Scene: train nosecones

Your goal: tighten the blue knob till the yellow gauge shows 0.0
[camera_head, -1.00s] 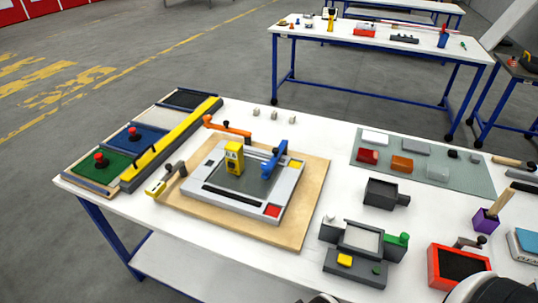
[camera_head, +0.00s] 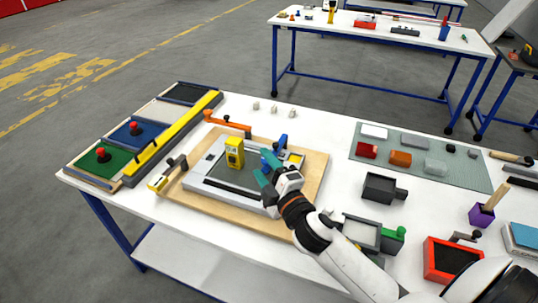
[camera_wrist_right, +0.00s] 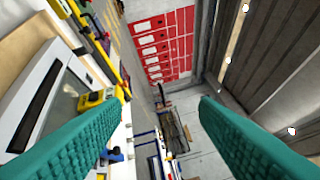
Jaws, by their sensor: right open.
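The blue clamp with its knob (camera_head: 282,141) stands at the right side of the grey framed plate (camera_head: 213,190), partly hidden by my right gripper. The yellow gauge (camera_head: 234,152) stands upright on the plate, left of the clamp; its reading is too small to make out. My right gripper (camera_head: 264,171) has teal fingers and is over the plate's right part, close to the blue clamp. In the right wrist view, its fingers (camera_wrist_right: 158,110) are wide apart with nothing between them. I cannot tell whether a finger touches the clamp. My left gripper is not in view.
An orange clamp (camera_head: 228,124) and a yellow-ended grey clamp (camera_head: 167,173) are on the wooden board (camera_head: 253,226) around the plate. A yellow bar (camera_head: 172,137) and colored trays lie left. Dark boxes, a red box (camera_head: 454,260) and a green mat (camera_head: 445,175) lie right.

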